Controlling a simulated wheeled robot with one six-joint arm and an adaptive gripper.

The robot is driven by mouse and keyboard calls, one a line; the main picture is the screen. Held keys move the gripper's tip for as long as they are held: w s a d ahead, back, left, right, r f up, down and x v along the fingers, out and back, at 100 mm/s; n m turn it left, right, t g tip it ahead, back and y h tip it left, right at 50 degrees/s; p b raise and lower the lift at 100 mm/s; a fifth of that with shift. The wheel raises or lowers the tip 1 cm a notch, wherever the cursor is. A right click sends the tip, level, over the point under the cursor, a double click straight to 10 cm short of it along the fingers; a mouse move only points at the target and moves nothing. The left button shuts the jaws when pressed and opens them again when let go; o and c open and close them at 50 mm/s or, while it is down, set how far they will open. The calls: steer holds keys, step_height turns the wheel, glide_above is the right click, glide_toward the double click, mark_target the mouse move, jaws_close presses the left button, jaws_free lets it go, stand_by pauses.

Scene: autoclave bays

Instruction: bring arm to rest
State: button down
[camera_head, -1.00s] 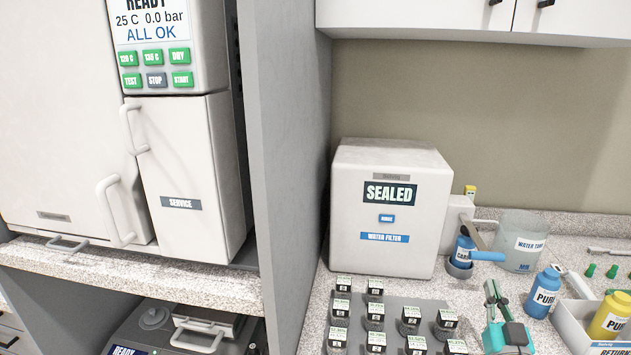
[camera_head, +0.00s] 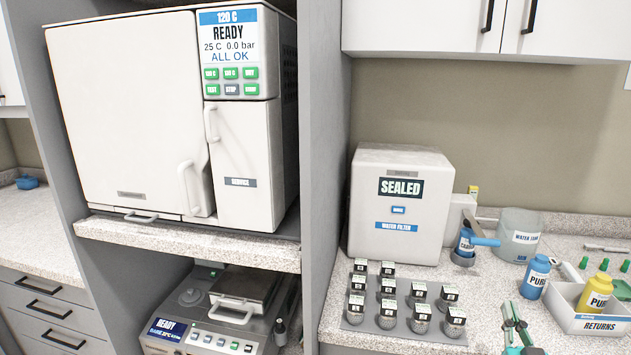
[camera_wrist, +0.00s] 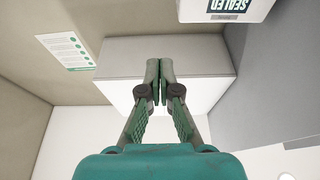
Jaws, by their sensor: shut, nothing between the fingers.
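My gripper (camera_head: 513,322) shows only in part at the bottom edge of the head view, right of the vial rack. Its teal body and fingers are clear in the wrist view (camera_wrist: 159,75), where the two fingers are closed together with nothing between them. The fingers point away from any object and seem to touch nothing. The rest of my arm is out of view.
The water filter box (camera_head: 402,205) marked SEALED stands on the counter behind a rack of vials (camera_head: 380,330). A RETURNS tray (camera_head: 585,320) and blue bottle (camera_head: 535,277) are at the right. The autoclave (camera_head: 130,110) stands left, its doors shut.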

steer(key=s+a+f+g+y, duration=0.1)
steer(key=s+a+f+g, duration=0.1)
steer(key=s+a+f, duration=0.65)
steer(key=s+a+f+g+y, duration=0.1)
steer(key=s+a+f, duration=0.5)
steer(key=s+f, duration=0.45)
steer(key=s+a+n+g+y, duration=0.1)
steer(key=s+a, duration=0.3)
steer(key=s, duration=0.8)
steer(key=s+a+n+g+y, duration=0.2)
steer(key=s+a+y, duration=0.1)
steer(key=s, duration=0.9)
steer(key=shift+a+r, duration=0.3)
steer(key=shift+a, duration=0.45)
